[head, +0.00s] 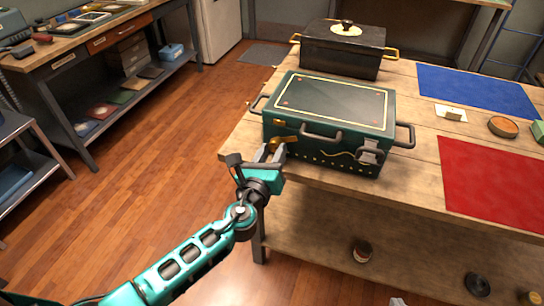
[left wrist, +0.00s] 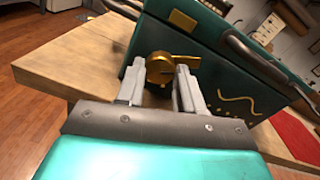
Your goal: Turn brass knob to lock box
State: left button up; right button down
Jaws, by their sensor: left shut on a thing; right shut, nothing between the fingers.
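A dark green metal box (head: 338,101) with gold trim stands closed on the wooden table, with grey handles and a latch on its front right. A brass knob (head: 287,141) sits on the left part of its front face. My left gripper (head: 271,152) is at the front of the box, shut on the knob. In the left wrist view the brass knob (left wrist: 172,68) shows between and just beyond the two grey fingers (left wrist: 168,78), with its pointer toward the right. The fingers partly hide the knob.
A black box (head: 340,52) with brass handles stands behind the green box. On the wooden table (head: 415,165) to the right lie a red mat (head: 490,185), a blue mat (head: 475,90) and small items. The floor at left is open.

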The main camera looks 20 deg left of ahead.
pick_arm(q)
jog(key=n+b, duration=0.1)
jog(key=n, duration=0.3)
jog(key=shift+f+n+b, duration=0.15)
jog(key=shift+n+b, duration=0.15)
jog(key=shift+b, duration=0.05)
jog(key=n, duration=0.2)
jog(key=shift+n+b, duration=0.4)
jog(key=shift+n, duration=0.8)
jog(key=shift+n+h+b, duration=0.3)
jog(key=shift+n+b, duration=0.1)
jog(key=shift+n, duration=1.3)
jog(key=o, duration=1.1)
jog(key=shift+c, duration=0.2)
